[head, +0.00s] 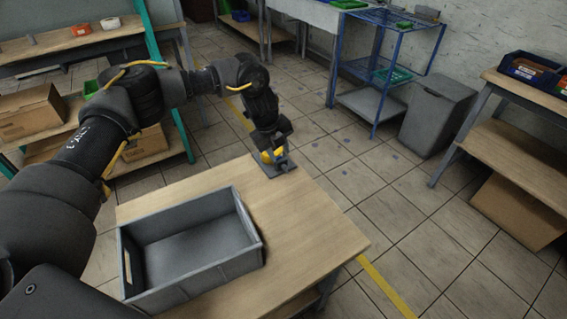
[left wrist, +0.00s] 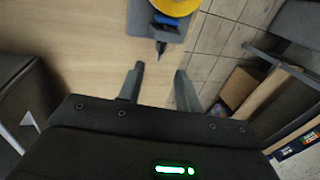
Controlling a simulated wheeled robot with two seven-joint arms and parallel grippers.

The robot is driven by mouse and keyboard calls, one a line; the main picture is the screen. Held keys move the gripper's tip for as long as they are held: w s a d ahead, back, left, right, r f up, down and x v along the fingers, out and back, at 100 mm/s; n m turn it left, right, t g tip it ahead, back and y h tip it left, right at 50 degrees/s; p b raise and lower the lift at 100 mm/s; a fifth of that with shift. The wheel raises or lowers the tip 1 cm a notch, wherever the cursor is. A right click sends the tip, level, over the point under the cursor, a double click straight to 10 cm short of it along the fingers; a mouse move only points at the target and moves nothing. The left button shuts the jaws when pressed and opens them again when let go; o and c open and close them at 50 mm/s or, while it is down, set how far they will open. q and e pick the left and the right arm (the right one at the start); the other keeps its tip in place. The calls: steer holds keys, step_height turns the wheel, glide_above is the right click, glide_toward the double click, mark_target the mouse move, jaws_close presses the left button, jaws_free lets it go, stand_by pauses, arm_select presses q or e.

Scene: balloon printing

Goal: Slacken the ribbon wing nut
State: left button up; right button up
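A small grey device (head: 277,168) with a yellow round part (head: 267,156) stands at the far edge of the wooden table. In the left wrist view the yellow disc (left wrist: 178,6) and grey base (left wrist: 140,22) show at the top, cut off by the frame. A small dark pin-like part (left wrist: 161,46) sticks out from the base towards my gripper; whether it is the wing nut I cannot tell. My left gripper (left wrist: 158,78) is open and empty, its fingers apart and short of the dark part. In the head view the left gripper (head: 271,146) hides part of the device.
An empty grey crate (head: 250,232) sits on the near part of the table (head: 318,215). A blue wire rack (head: 385,65), a grey bin (head: 437,117) and a side shelf with boxes (head: 520,90) stand beyond. The table right of the crate is clear.

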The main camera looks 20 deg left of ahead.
mark_target(284, 164)
arm_select(q)
steer(key=x, duration=0.6)
steer(key=shift+w+f, duration=0.1)
steer(key=shift+f, duration=0.05)
jaws_close()
